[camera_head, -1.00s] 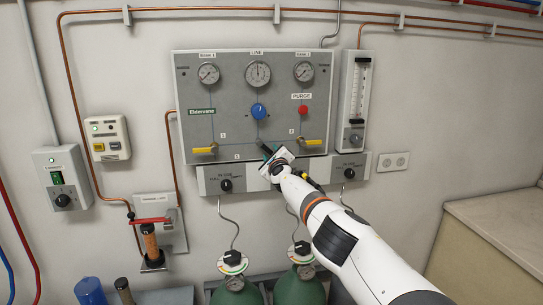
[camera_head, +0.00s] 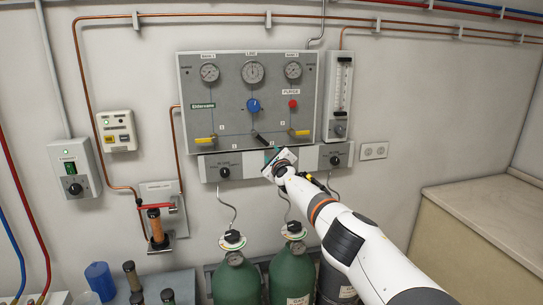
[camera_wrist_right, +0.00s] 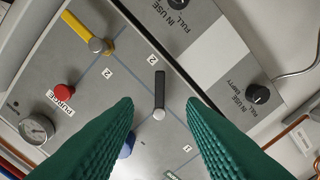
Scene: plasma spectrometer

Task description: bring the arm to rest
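My right gripper (camera_head: 272,158) is in front of the lower edge of the grey gas panel (camera_head: 225,110). In the right wrist view its two green fingers (camera_wrist_right: 160,125) are spread apart with nothing between their tips. The black lever (camera_wrist_right: 160,95) on the panel shows beyond the gap, clear of the fingers. In the head view the lever (camera_head: 259,139) sits tilted just above the gripper. A blue knob (camera_head: 253,105) is above it and is partly hidden by a finger in the wrist view. My left gripper is not in view.
Yellow handles (camera_head: 206,139) (camera_head: 299,132) flank the lever. The strip below carries black selector knobs (camera_head: 224,172) (camera_head: 334,160). Green gas cylinders (camera_head: 238,280) stand below. A beige counter (camera_head: 480,205) is at the right. A flow meter (camera_head: 340,95) hangs beside the panel.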

